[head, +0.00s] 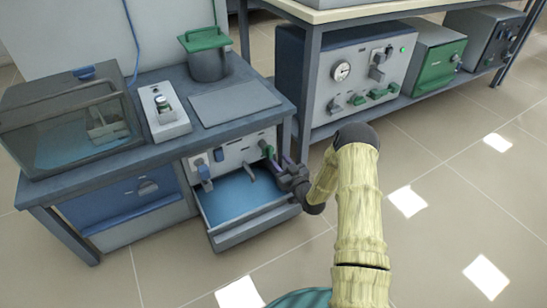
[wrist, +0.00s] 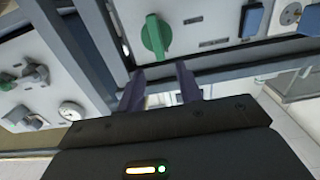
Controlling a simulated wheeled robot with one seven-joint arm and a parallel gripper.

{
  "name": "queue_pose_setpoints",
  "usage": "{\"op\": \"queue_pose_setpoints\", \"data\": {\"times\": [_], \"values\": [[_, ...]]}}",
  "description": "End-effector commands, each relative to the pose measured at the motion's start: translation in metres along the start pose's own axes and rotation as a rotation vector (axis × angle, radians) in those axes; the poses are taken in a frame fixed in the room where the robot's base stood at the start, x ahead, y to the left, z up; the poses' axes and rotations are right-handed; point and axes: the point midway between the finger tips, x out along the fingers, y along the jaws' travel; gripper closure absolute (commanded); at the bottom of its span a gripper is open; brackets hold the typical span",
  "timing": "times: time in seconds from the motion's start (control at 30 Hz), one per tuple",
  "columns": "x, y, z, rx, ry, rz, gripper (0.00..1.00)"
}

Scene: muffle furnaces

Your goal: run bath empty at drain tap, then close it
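The bath looks to be the clear-walled tank (head: 70,115) at the left of the bench, with blue-green liquid low inside. I cannot tell which of these is the drain tap. My gripper (head: 282,166) is at the panel's right end, close to the green knob. In the wrist view the green knob (wrist: 155,36) lies just beyond my open fingers (wrist: 160,80), apart from them, with nothing seen between the fingers.
An open tray (head: 238,198) with a blue inside sticks out below the panel. A bench leg (head: 286,138) stands close to my gripper. A second bench (head: 335,12) holds a gauge panel (head: 350,75) and green box (head: 436,62) beneath. The floor at right is clear.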

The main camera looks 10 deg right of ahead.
Motion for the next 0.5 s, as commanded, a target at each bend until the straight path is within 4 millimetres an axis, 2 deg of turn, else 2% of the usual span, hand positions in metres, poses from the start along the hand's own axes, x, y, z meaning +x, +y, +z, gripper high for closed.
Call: {"op": "queue_pose_setpoints", "data": {"times": [0.03,0.23,0.33,0.5], "values": [[0.010,-0.001,0.003,-0.003,0.005,-0.002,0.65],[0.043,-0.001,0.003,-0.003,0.004,-0.002,0.65],[0.053,-0.001,0.002,-0.002,0.003,-0.002,0.65],[0.058,0.000,0.000,0.000,0.001,-0.001,0.65]]}}
